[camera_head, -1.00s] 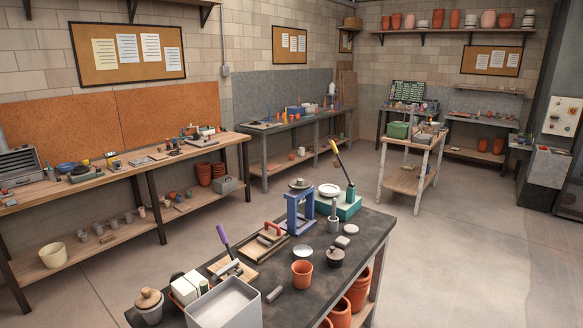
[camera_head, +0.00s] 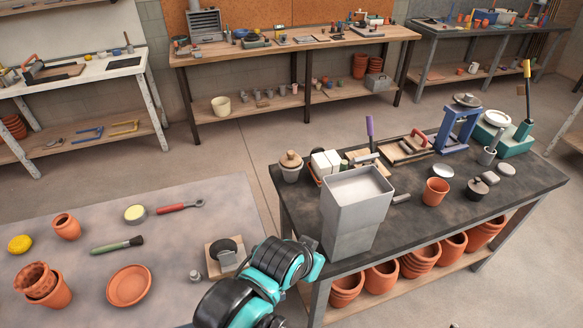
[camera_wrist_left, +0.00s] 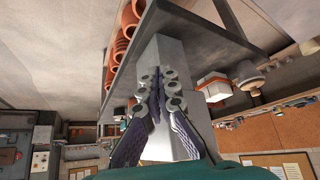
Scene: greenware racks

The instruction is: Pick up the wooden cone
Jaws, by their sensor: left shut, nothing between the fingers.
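I cannot make out a wooden cone in either view. In the left wrist view my left gripper (camera_wrist_left: 157,88) is shut and empty, with its dark, purple-padded fingers in front of a tall grey bin (camera_wrist_left: 169,55). I cannot tell how far apart they are. The bin stands on the dark workbench in the head view (camera_head: 355,205). There, a teal and black arm of mine comes in at the bottom, left of the bin, and no fingers show. My right gripper is not in view.
The dark bench (camera_head: 415,215) holds a lidded jar (camera_head: 291,168), a terracotta pot (camera_head: 435,192) and a blue press (camera_head: 458,130); pots sit below. The grey table (camera_head: 190,235) carries pots, a saucer (camera_head: 129,285) and tools. Clear floor (camera_head: 220,160) lies behind.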

